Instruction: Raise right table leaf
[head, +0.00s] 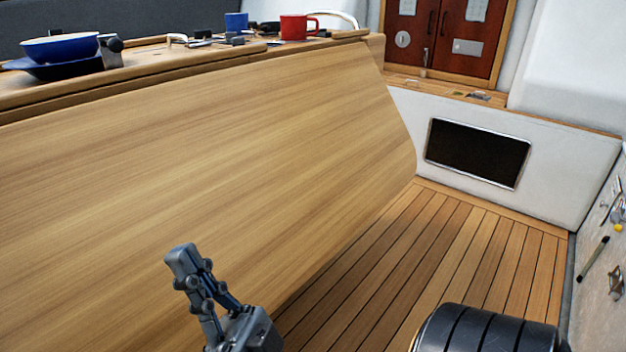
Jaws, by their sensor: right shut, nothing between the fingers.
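The right table leaf (230,150) is a large wooden panel that slopes down from the long edge of the table top (185,60) towards me. It fills the left and middle of the head view. Its lower edge runs from above the floor near the middle down to the bottom of the picture, where my gripper hides part of it. My right gripper (184,262) shows at the bottom, in front of the lower part of the leaf. It is shut and empty. I cannot tell whether it touches the leaf. My left gripper is not in view.
On the table top stand a blue bowl (60,48), a red mug (294,27) and a blue mug (236,22). Bare slatted floor (450,250) lies right of the leaf. A white wall with a dark panel (477,153) and red doors (440,35) stand behind.

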